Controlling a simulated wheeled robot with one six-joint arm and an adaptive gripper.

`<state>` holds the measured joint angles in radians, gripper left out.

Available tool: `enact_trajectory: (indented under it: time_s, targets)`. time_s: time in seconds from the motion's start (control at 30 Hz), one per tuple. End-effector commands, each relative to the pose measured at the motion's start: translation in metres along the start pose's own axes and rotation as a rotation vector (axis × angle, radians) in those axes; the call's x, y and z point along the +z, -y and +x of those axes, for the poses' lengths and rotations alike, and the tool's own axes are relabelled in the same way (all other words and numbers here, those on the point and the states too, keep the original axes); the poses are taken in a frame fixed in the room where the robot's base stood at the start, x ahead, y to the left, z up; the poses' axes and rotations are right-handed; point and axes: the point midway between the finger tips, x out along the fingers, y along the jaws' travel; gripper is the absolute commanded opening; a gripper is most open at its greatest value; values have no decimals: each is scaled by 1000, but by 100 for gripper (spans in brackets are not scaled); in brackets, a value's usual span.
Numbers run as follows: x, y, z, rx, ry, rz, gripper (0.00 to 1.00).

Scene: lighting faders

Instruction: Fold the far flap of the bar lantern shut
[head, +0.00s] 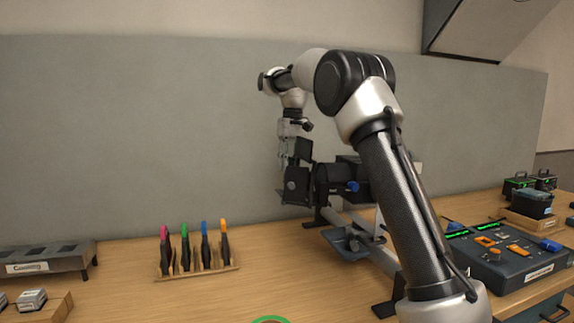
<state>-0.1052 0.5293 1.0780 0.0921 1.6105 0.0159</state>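The bar lantern (330,179) is a black body with a blue knob (353,186), mounted by a grey bar at the back of the bench. Dark square flap plates (297,188) stand at its left end. Another dark plate (304,150) shows just above them. I cannot tell which plate is the far flap. My gripper (286,155) points down beside the upper plate, at the lantern's left end. Its fingers are small and partly merge with the dark plates, so contact and opening are unclear. My arm hides part of the lantern's right side.
A wooden rack (199,271) with several coloured-tip tools stands at front left. A dark stand (45,262) is at the far left. A control console (505,255) and a box (532,203) are at right. The grey wall panel is close behind the lantern.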

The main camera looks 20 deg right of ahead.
Motion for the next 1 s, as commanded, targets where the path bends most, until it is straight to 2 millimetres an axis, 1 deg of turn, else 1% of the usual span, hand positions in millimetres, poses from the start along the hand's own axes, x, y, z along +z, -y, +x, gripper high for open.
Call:
enact_trajectory:
  time_s: [0.03,0.3,0.77,0.8,0.87,1.0]
  targets:
    - [1,-5,0,4,1,23,0]
    - [2,-8,0,-2,4,94,0]
    - [4,-9,2,-3,10,106,0]
    - [4,-9,2,-2,10,106,29]
    - [4,-9,2,-3,10,106,40]
    - [3,-8,2,-5,8,104,40]
